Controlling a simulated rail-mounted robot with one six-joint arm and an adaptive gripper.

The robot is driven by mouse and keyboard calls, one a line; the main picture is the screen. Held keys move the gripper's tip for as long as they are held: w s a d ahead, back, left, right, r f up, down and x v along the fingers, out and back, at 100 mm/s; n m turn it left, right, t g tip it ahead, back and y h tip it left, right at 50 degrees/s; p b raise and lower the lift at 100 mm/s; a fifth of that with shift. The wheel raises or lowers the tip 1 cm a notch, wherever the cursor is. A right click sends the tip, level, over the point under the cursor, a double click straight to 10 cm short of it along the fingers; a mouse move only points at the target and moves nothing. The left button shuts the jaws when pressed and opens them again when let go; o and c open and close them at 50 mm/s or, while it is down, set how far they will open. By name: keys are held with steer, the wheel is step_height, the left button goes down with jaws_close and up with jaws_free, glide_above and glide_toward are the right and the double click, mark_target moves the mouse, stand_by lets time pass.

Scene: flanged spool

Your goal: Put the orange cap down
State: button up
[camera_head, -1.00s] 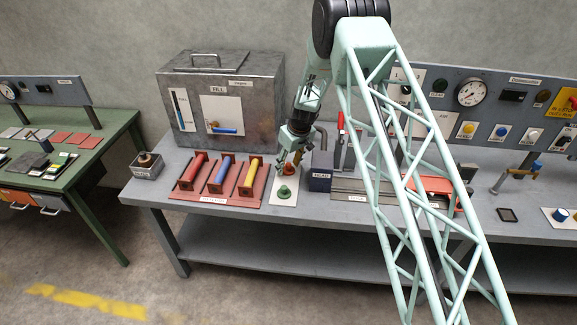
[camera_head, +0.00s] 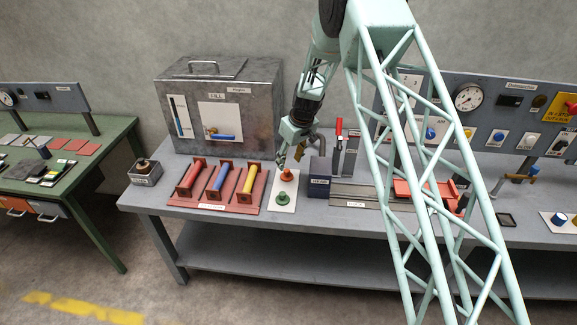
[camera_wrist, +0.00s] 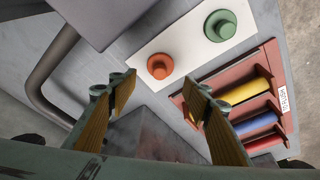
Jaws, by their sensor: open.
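The orange cap (camera_wrist: 160,66) sits on a white plate (camera_wrist: 187,44) beside the green cap (camera_wrist: 220,25), in the wrist view. In the head view the orange cap (camera_head: 287,174) is on the back part of the white plate (camera_head: 292,188), and the green cap (camera_head: 282,197) is nearer the front edge. My gripper (camera_wrist: 160,95) is open and empty, its two fingers apart with the orange cap ahead of them and clear of both. In the head view my gripper (camera_head: 290,159) is just above and behind the orange cap.
Red, blue and yellow spools (camera_head: 220,178) lie in red holders left of the plate. A dark blue box (camera_head: 319,180) stands close on the right, with a bent grey pipe (camera_wrist: 50,75) near it. A metal tank (camera_head: 222,105) stands behind. The bench's front strip is clear.

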steer(key=shift+v, duration=2.25)
steer(key=shift+r, duration=0.15)
